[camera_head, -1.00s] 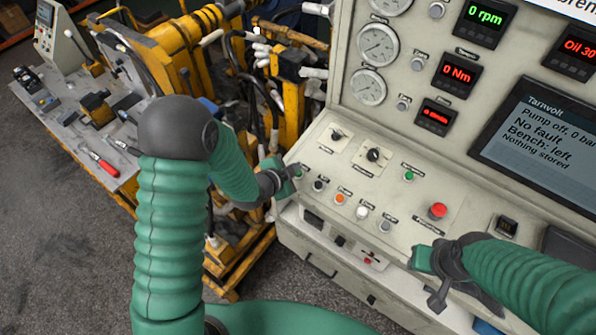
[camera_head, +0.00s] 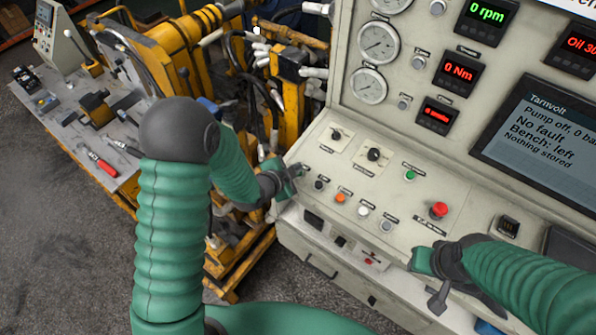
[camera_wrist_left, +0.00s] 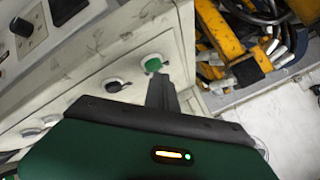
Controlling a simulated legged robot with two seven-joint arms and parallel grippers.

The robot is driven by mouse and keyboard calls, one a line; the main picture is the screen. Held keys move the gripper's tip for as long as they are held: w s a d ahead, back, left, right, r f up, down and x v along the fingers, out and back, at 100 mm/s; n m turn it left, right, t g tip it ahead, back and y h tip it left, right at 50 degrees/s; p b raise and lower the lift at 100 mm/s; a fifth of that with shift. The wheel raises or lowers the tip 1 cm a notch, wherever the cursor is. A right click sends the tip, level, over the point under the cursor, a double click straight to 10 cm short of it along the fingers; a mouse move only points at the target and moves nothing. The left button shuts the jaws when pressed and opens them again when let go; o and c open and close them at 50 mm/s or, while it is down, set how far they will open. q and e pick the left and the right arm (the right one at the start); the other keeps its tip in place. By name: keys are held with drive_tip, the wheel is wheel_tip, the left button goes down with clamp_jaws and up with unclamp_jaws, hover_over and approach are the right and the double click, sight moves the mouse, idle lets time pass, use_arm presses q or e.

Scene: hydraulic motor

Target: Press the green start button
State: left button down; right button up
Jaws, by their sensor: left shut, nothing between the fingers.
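A green button (camera_wrist_left: 153,64) sits near the panel's corner in the left wrist view. My left gripper (camera_head: 292,173) is at the left end of the lower button row in the head view and hides that button there. In the wrist view its shut, empty fingers (camera_wrist_left: 160,92) point at the green button, their tips just below it; I cannot tell whether they touch. Another green button (camera_head: 410,175) shows farther right on the panel, clear of both grippers. My right gripper (camera_head: 424,262) is by the panel's front edge; its jaw state is unclear.
The sloped panel also carries a black button (camera_head: 319,185), an orange one (camera_head: 340,198), a white one (camera_head: 363,212) and a red mushroom button (camera_head: 438,209). Yellow machinery (camera_head: 180,50) stands left of the console.

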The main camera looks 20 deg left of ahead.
use_arm(q)
drive_tip(key=shift+f+b, duration=0.35)
drive_tip(key=shift+r, duration=0.1)
idle(0.5)
drive_tip(key=shift+s+a+r+p, duration=0.1)
drive_tip(key=shift+r+p, duration=0.5)
drive_tip(key=shift+r, duration=0.1)
drive_tip(key=shift+r+p, duration=0.5)
drive_tip(key=shift+r, duration=0.15)
drive_tip(key=r+p, duration=0.2)
drive_tip(key=r, duration=0.1)
drive_tip(key=shift+s+a+r+p, duration=0.15)
drive_tip(key=shift+s+r+p, duration=0.15)
drive_tip(key=shift+s, duration=0.05)
